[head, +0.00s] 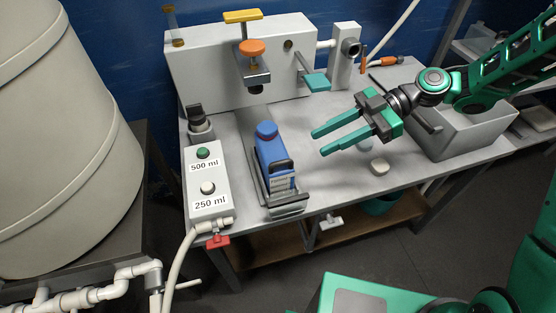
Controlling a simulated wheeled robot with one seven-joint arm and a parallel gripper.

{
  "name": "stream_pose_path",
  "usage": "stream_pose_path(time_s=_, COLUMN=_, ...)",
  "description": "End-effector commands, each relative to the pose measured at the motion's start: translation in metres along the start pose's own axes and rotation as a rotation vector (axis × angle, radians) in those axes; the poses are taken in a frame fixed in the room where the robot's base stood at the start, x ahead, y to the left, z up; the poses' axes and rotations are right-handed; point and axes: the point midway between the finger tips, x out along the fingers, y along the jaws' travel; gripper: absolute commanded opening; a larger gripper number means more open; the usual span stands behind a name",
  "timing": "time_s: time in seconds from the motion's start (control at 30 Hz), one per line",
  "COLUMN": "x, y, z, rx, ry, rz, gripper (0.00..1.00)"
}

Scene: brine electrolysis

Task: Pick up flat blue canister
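The flat blue canister (274,160) stands upright in a grey metal holder (287,205) near the front of the table. It has a blue cap (266,130) on top, a dark handle on its right side and a pale label. My gripper (317,142) is to the right of the canister, its two green fingers spread and pointing left toward it. The fingers are apart from the canister, with nothing between them.
A box with 500 ml and 250 ml buttons (208,182) stands left of the canister. Behind is a grey machine (200,65) with orange and teal levers. A grey bin (462,135) is at right.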

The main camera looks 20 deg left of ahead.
Motion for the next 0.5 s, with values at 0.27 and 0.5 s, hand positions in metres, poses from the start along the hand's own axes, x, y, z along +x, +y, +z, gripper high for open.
stream_pose_path(time_s=0.27, x=0.039, y=-0.001, z=0.0, rx=0.001, ry=-0.001, rz=-0.003, gripper=0.33)
stream_pose_path(time_s=0.5, x=0.055, y=-0.002, z=0.001, rx=0.003, ry=-0.002, rz=-0.003, gripper=0.33)
